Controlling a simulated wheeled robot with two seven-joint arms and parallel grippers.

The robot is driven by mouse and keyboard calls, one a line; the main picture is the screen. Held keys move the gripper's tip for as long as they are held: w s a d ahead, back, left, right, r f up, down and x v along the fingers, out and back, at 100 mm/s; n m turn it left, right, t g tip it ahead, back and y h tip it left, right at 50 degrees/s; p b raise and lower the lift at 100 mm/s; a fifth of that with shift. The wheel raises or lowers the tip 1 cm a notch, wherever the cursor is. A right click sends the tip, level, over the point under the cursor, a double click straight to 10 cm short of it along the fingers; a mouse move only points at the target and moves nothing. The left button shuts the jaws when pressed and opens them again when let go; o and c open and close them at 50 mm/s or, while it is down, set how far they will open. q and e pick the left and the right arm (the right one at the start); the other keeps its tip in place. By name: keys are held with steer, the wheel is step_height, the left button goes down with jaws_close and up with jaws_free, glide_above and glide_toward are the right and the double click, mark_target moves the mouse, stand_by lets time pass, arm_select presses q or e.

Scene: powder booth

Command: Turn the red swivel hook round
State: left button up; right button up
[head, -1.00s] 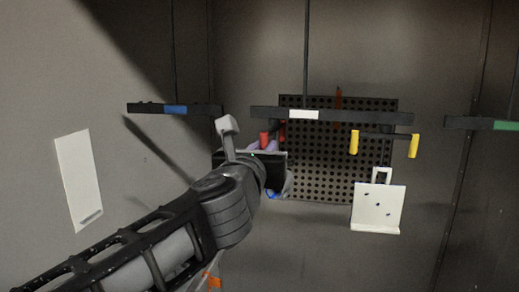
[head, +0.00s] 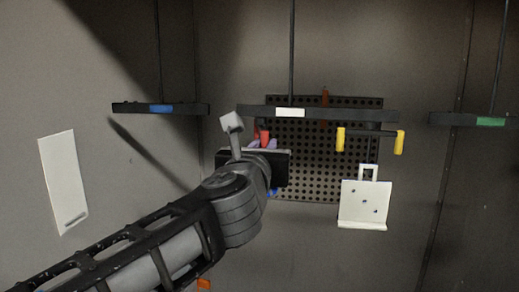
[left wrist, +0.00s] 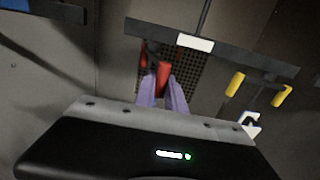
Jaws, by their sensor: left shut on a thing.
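The red swivel hook (head: 265,138) hangs under the middle bar, the one with the white label (head: 290,112). In the left wrist view the red hook (left wrist: 163,77) stands between the purple fingertips of my left gripper (left wrist: 163,92), which is shut on it. In the head view my left wrist and gripper body cover most of the hook's lower part and the fingers. A second red piece (left wrist: 143,54) shows just left of it in the wrist view. My right gripper is not in view.
A yellow-ended hook (head: 370,138) hangs from the same bar at the right, with a white plate (head: 364,204) below it. A dark perforated panel (head: 315,185) stands behind. Bars with blue (head: 161,108) and green (head: 490,121) labels hang at either side.

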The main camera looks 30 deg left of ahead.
arm_select(q)
steer(key=shift+w+d, duration=0.4)
steer(key=shift+d, duration=0.1)
steer(key=shift+c, duration=0.2)
steer(key=shift+w+d, duration=0.15)
steer(key=shift+w, duration=0.05)
steer(key=shift+o, duration=0.2)
steer(key=shift+w+d+b, duration=0.3)
steer(key=shift+w+d, duration=0.05)
steer(key=shift+w, duration=0.4)
steer(key=shift+w+d, duration=0.1)
steer(key=shift+w, duration=0.1)
steer(key=shift+w+d, duration=0.1)
steer(key=shift+w, duration=0.5)
steer(key=shift+c, duration=0.2)
steer(key=shift+w, duration=0.2)
